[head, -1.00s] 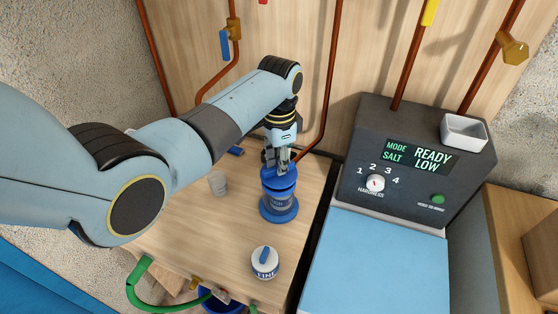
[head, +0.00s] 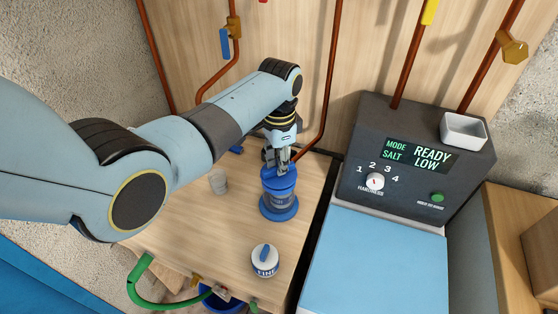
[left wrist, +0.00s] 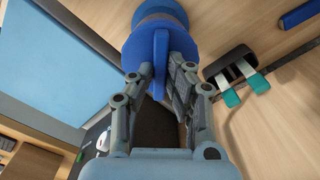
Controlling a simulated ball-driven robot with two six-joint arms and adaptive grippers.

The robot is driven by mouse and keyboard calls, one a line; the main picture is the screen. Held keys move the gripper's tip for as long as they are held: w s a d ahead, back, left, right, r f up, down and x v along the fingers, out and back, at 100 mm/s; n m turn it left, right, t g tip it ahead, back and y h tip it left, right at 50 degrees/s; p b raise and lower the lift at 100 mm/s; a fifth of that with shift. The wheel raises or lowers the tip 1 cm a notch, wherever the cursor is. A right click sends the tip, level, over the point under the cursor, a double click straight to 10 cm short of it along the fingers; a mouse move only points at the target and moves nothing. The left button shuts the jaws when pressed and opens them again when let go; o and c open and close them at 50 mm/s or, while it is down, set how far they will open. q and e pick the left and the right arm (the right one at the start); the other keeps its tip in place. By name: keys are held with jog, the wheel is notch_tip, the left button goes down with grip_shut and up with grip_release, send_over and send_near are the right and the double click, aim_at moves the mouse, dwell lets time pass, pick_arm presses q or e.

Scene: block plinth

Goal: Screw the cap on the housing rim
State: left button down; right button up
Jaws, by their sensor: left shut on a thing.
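The blue cap (head: 279,177) sits on top of the filter housing (head: 279,202), which stands upright on the wooden top with a blue base. My left gripper (head: 276,160) is above the cap, shut on its raised grip. In the left wrist view the two fingers of the gripper (left wrist: 163,75) close on the fin of the blue cap (left wrist: 148,50) from both sides. The cap hides the housing rim, so I cannot tell how the threads sit. My right gripper is not in view.
A grey control unit (head: 410,160) with a blue lid (head: 375,265) is at the right. Copper pipes (head: 333,80) run up the back panel.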

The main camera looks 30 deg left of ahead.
pick_arm(q)
jog(key=shift+f, duration=0.15)
jog(key=c, duration=1.2)
grip_release()
jog(key=o, duration=0.5)
jog(key=shift+c, duration=0.2)
jog(key=shift+r+p, duration=0.35)
jog(key=shift+r, duration=1.65)
jog(key=shift+c, duration=0.4)
grip_shut()
